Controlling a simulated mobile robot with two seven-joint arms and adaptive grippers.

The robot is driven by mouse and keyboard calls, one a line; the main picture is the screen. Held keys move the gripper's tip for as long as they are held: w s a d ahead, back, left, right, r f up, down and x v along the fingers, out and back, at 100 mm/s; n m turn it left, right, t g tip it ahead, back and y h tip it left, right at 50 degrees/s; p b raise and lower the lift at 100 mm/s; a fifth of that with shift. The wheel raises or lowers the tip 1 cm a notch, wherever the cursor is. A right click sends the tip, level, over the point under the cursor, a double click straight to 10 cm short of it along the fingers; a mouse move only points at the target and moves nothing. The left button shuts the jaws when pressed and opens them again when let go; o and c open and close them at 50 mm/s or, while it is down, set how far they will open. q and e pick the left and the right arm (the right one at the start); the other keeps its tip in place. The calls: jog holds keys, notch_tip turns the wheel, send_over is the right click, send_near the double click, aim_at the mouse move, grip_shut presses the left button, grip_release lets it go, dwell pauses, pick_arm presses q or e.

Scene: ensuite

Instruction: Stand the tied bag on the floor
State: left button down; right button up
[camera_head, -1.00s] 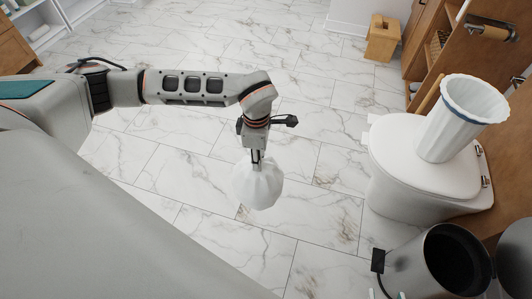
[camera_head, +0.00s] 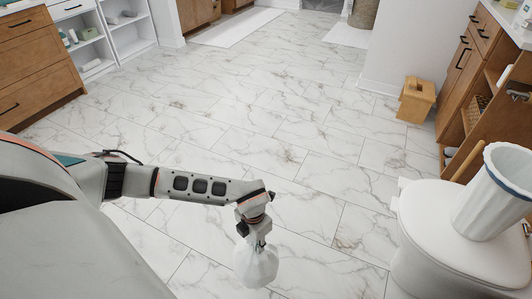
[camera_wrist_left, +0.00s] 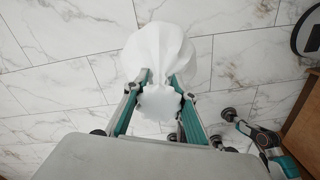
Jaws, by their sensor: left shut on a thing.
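The tied bag (camera_head: 256,263) is white and rounded, and it hangs below my left gripper (camera_head: 252,236) in the head view. My left gripper is shut on its gathered top. In the left wrist view the bag (camera_wrist_left: 158,50) sits at the fingertips, with the fingers of the left gripper (camera_wrist_left: 160,82) on both sides of its neck. Marble-tiled floor (camera_head: 300,150) lies beneath and around it. I cannot tell how far the bag's bottom is from the floor.
Drawers (camera_head: 38,60) and shelves (camera_head: 125,30) line the left. The middle floor is clear.

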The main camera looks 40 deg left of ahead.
pick_arm(q)
jog(key=f+b, duration=0.2)
jog(key=f, duration=0.3)
jog(key=f+b, duration=0.2)
jog(key=f, duration=0.4)
jog(key=f+b, duration=0.3)
jog(key=f, duration=0.3)
jog(key=shift+s+f, duration=0.25)
jog(key=shift+w+f, duration=0.1)
jog(key=shift+f, duration=0.1)
jog(key=shift+w+r, duration=0.2)
pick_arm(e)
jog(key=a+r+m+t+y, duration=0.1)
jog(key=a+r+m+y, duration=0.1)
jog(key=a+m, duration=0.3)
jog(key=a, duration=0.3)
jog(key=shift+w, duration=0.35)
pick_arm(q)
jog(key=shift+f, duration=0.2)
pick_arm(e)
jog(key=shift+d, duration=0.1)
pick_arm(q)
jog(key=c, duration=1.6)
grip_release()
jog(key=shift+s, duration=0.15)
jog(key=shift+c, duration=0.2)
pick_arm(e)
jog(key=shift+s, duration=0.1)
jog(key=shift+f, duration=0.1)
